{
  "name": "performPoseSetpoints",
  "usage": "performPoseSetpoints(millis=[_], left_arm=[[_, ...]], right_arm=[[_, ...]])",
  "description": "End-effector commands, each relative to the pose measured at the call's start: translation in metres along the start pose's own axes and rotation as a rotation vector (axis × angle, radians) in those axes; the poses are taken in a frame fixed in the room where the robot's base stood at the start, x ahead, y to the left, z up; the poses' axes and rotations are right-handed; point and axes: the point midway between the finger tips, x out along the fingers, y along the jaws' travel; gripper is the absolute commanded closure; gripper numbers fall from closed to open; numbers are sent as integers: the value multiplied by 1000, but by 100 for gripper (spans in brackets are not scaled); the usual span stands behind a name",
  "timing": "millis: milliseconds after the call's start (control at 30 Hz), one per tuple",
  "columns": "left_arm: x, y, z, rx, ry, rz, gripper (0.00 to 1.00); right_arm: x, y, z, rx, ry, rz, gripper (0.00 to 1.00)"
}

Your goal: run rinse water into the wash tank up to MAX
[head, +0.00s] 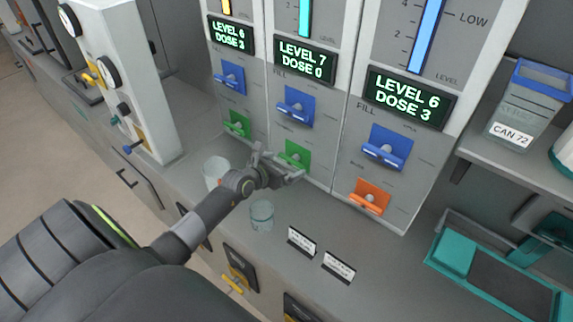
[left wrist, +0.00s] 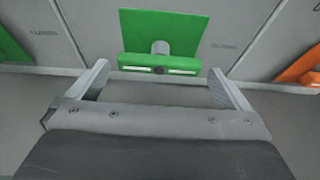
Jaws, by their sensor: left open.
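Three panels stand side by side, each with a level gauge, a display, a blue FILL lever and a lower lever. The left display (head: 230,37) reads LEVEL 6 DOSE 3, the middle display (head: 305,61) LEVEL 7 DOSE 0, the right display (head: 408,97) LEVEL 6 DOSE 3. I cannot read which one is the wash tank. My left gripper (head: 277,163) is open in front of the middle panel's green lever (head: 297,154). In the left wrist view the green lever's bar (left wrist: 160,64) lies just beyond and between the open fingers (left wrist: 160,85). My right gripper is not in view.
Two clear cups stand on the counter, one (head: 214,171) left of my gripper and one (head: 262,216) below it. Two small cards (head: 301,241) stand nearby. A teal tray (head: 492,277) lies at the right, below a shelf with a container marked CAN 72 (head: 528,105).

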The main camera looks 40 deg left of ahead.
Motion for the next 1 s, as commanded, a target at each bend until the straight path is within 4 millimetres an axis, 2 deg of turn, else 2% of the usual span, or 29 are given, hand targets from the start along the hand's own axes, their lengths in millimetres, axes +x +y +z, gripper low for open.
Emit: performPoseSetpoints(millis=[200, 533, 800, 1000], left_arm=[[17, 0, -1, 0, 1, 0, 0], [19, 0, 0, 0, 1, 0, 0], [19, 0, 0, 0, 1, 0, 32], [19, 0, -1, -14, 1, -6, 32]], right_arm=[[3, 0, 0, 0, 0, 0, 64], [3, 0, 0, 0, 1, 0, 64], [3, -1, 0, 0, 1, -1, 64], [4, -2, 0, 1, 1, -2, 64]])
